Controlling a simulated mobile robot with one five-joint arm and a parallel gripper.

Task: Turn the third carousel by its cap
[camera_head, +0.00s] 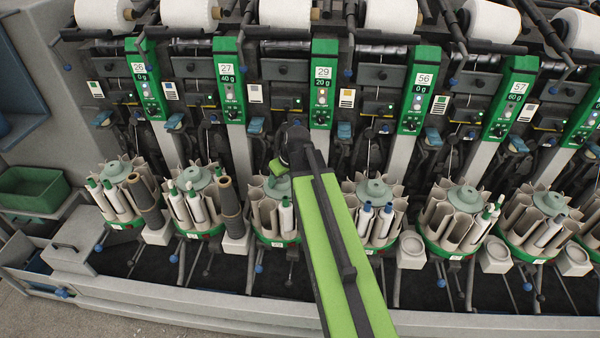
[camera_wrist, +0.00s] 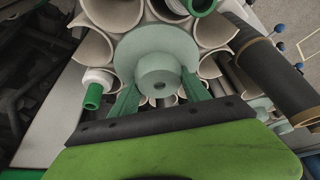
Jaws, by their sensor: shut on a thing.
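The third carousel (camera_head: 268,213) from the left is a ring of beige pots with a pale green cap at its centre. My gripper (camera_head: 279,170) is over it in the head view, and my arm covers its right side. In the wrist view the round cap (camera_wrist: 157,68) has a raised hub with a small hole. The two green fingers of my gripper (camera_wrist: 159,95) stand on either side of the cap's hub, shut on it. Beige pots (camera_wrist: 207,25) surround the cap. A white bobbin with a green end (camera_wrist: 96,88) shows left of it.
Similar carousels stand on both sides, such as the second (camera_head: 205,205) and fourth (camera_head: 380,215). A dark tube (camera_head: 230,197) stands just left of the third carousel; a dark tube (camera_wrist: 268,70) shows at right in the wrist view. Green numbered panels (camera_head: 322,85) rise behind.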

